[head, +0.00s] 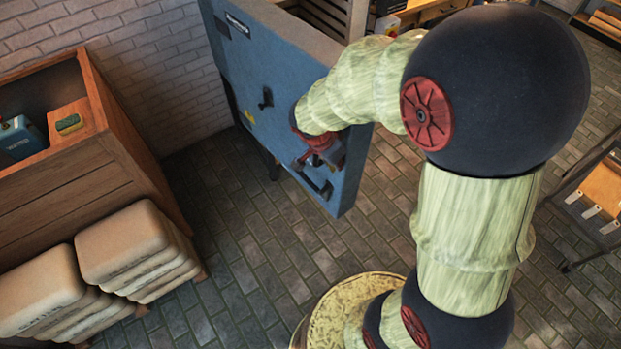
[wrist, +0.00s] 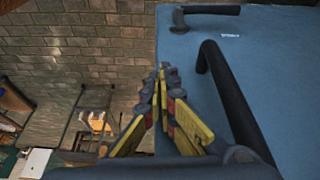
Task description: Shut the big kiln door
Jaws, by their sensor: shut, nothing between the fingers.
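A black bar handle (head: 315,187) sits low near the door's free edge and shows large in the wrist view (wrist: 228,100). A smaller black latch lever (head: 265,98) is farther in on the door. My gripper (wrist: 166,75) is shut and empty, left of the handle, beside the door's face near its free edge. In the head view my gripper (head: 322,158) partly overlaps the door; contact cannot be told.
A wooden cabinet (head: 130,140) stands at the left, with stacked pale sacks (head: 130,245) in front of it. The brick-paved floor (head: 255,250) between them and the door is clear. A metal rack (head: 600,190) stands at the right edge.

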